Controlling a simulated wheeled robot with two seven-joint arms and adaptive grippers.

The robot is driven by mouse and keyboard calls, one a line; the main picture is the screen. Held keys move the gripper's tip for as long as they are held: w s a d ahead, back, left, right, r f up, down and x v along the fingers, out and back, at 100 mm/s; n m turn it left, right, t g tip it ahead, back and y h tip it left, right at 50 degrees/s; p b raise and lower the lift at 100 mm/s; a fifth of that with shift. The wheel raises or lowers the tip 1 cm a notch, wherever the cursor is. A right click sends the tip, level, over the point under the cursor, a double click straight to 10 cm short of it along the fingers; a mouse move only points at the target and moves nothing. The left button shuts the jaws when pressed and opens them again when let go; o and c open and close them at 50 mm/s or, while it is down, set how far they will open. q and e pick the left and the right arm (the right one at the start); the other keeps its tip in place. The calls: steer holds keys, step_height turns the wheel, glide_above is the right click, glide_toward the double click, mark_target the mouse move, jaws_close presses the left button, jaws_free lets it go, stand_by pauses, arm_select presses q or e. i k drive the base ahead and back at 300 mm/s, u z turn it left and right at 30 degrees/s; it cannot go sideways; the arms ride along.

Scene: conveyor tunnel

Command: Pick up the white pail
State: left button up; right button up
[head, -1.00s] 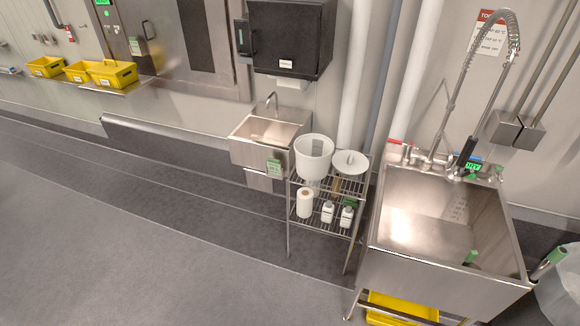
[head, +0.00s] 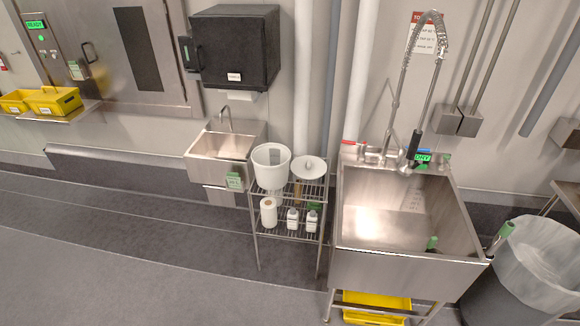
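The white pail (head: 271,168) stands upright on the top shelf of a wire rack (head: 293,204), at its left side. It looks open at the top. A round white lid or lidded item (head: 309,167) sits beside it on the right of the same shelf. Neither of my grippers shows in the head view.
A large steel sink (head: 400,215) with a spring hose stands right of the rack, and a small hand sink (head: 222,155) stands to its left. A lined grey bin (head: 540,265) is at far right. Yellow tubs (head: 52,101) sit on a ledge at left. The floor in front is clear.

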mark_target(271, 161)
steer(key=z, duration=0.6)
steer(key=i, duration=1.15)
steer(key=u, duration=0.15)
